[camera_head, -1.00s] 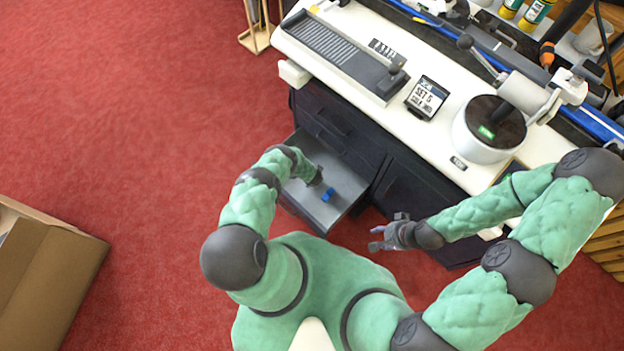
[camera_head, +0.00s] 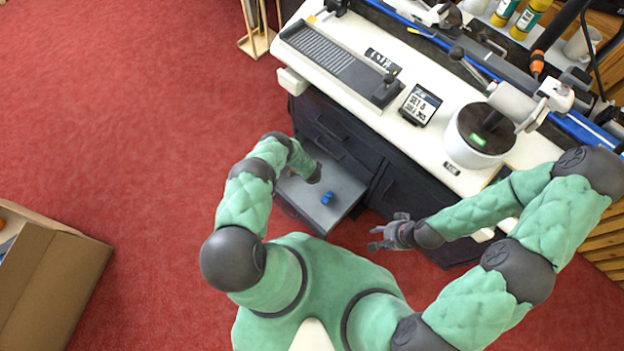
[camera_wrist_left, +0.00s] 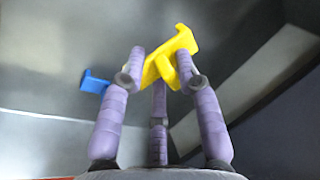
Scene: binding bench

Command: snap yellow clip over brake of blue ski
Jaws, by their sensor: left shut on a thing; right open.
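My left gripper (camera_wrist_left: 160,68) is shut on the yellow clip (camera_wrist_left: 180,45), held between its fingers over the grey drawer. In the head view the left gripper (camera_head: 315,177) is seen from above and its clip is hidden. My right gripper (camera_head: 378,238) is open and empty, in front of the bench and apart from it. The blue ski (camera_head: 592,128) lies along the back of the bench, partly covered by clamps and arms. I cannot make out its brake clearly.
The open drawer (camera_head: 346,190) holds a blue clip (camera_head: 327,198), which also shows in the left wrist view (camera_wrist_left: 95,83). On the bench are a sign (camera_head: 420,105), a grey ridged tool (camera_head: 335,58) and a round white device (camera_head: 455,145). A cardboard box (camera_head: 60,275) stands at left.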

